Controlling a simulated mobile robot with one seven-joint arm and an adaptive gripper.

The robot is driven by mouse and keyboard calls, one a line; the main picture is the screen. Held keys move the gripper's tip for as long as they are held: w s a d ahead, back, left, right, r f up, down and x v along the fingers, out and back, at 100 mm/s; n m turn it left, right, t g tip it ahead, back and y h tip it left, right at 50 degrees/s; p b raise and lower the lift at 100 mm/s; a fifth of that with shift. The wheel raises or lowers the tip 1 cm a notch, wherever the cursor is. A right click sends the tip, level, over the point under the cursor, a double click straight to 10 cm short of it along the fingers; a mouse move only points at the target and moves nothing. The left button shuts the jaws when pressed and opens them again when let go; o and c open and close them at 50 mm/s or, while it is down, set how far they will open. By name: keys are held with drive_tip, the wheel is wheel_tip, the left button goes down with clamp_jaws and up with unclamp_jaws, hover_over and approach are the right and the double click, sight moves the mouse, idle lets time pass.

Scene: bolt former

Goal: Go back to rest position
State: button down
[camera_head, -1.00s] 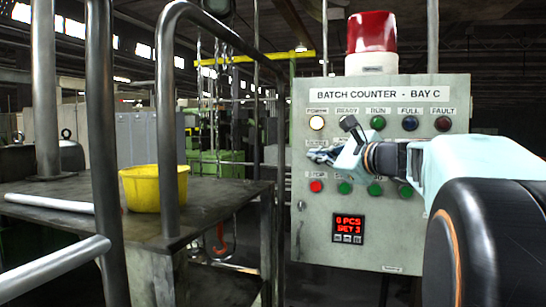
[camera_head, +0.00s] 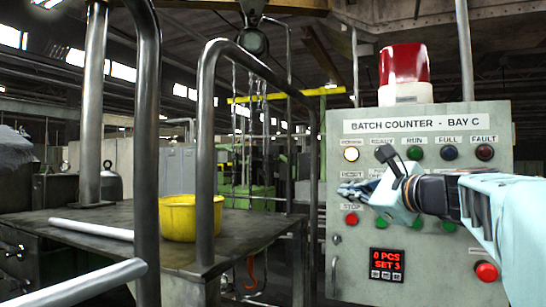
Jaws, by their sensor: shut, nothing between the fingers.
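My gripper (camera_head: 352,190) is shut and empty, in front of the batch counter panel (camera_head: 345,275). Its fingertips point left, over the area between the RESET and STOP labels. I cannot tell whether the fingers touch the panel. My arm comes in from the right edge and hides part of the panel's button rows. The counter display (camera_head: 387,264) reads 0 PCS, SET 3. The white lamp (camera_head: 351,154) at the top left of the panel looks lit. The red STOP button (camera_head: 351,219) shows just below my gripper.
A red beacon (camera_head: 403,64) stands on top of the panel. At left, a dark metal table (camera_head: 120,226) bears a yellow bucket (camera_head: 178,218) and a pale rod (camera_head: 92,229). Metal rails (camera_head: 207,130) stand in front of it. A red hook (camera_head: 251,272) hangs between table and panel.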

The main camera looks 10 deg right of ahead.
drive_tip(key=shift+s+a+r, duration=0.3)
drive_tip(key=shift+s+r, duration=0.05)
drive_tip(key=shift+s, duration=0.1)
